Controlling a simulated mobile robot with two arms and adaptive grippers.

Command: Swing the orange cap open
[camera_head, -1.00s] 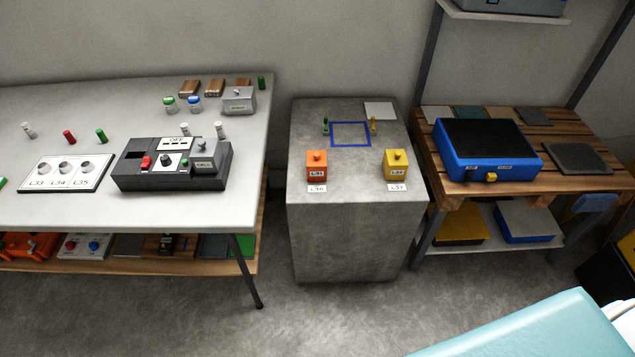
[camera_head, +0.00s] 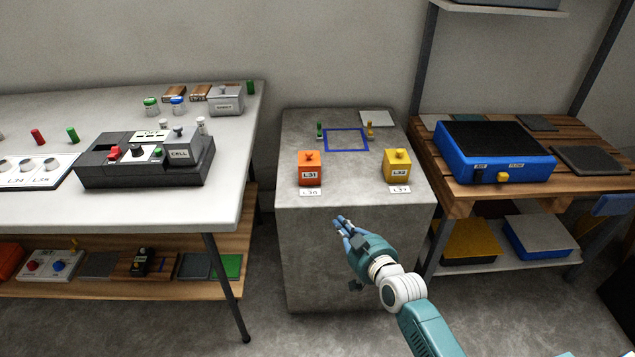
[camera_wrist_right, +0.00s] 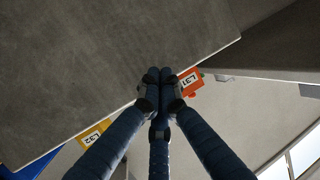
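My left gripper is not in view.
A yellow cap (camera_head: 397,168) labelled L32 stands to the right on the same pedestal. Green and yellow pegs (camera_head: 370,129) flank a blue square outline (camera_head: 346,140) behind. A white table (camera_head: 120,215) is at left and a wooden bench (camera_head: 470,190) at right.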

